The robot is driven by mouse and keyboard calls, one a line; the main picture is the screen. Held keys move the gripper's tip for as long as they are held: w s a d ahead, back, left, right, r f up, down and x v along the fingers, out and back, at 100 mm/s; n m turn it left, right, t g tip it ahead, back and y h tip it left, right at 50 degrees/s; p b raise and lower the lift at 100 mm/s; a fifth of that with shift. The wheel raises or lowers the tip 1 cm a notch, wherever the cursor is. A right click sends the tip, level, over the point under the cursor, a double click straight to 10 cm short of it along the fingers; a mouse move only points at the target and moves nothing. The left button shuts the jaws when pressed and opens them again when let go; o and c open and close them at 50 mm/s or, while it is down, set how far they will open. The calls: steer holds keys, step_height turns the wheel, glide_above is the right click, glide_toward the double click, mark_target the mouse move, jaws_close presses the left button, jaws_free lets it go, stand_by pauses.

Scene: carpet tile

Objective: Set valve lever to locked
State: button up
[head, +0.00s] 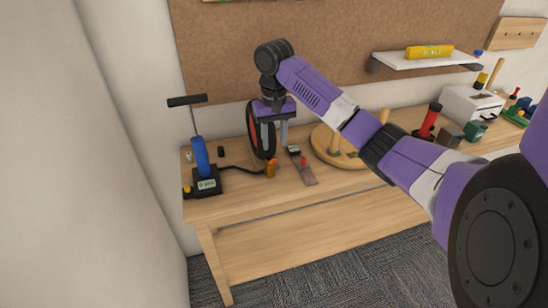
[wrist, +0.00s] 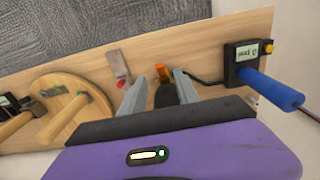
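My gripper (head: 276,146) points down over the bench, its two grey fingers apart with nothing clamped between them. In the wrist view the gripper (wrist: 160,79) has an orange piece (wrist: 162,71) just past its fingertips. This orange piece (head: 270,169) sits at the end of a black hose from the pump and looks like the valve head. Its lever position is too small to tell. A black wheel (head: 256,140) stands upright beside the fingers, partly hidden by them.
A grey strip with a red knob (head: 304,162) lies right of the fingers. A round wooden board with pegs (head: 322,149) stands farther right. A red-and-black cylinder (head: 428,122) and a white box (head: 470,106) stand beyond. The bench's front left (head: 220,206) is clear.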

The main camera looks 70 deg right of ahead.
mark_target(273, 161)
step_height(273, 161, down, 5)
steer(key=shift+f+b, duration=0.2)
steer(key=shift+b, duration=0.7)
steer(key=shift+f+p, duration=0.3)
steer(key=shift+f, duration=0.75)
jaws_close()
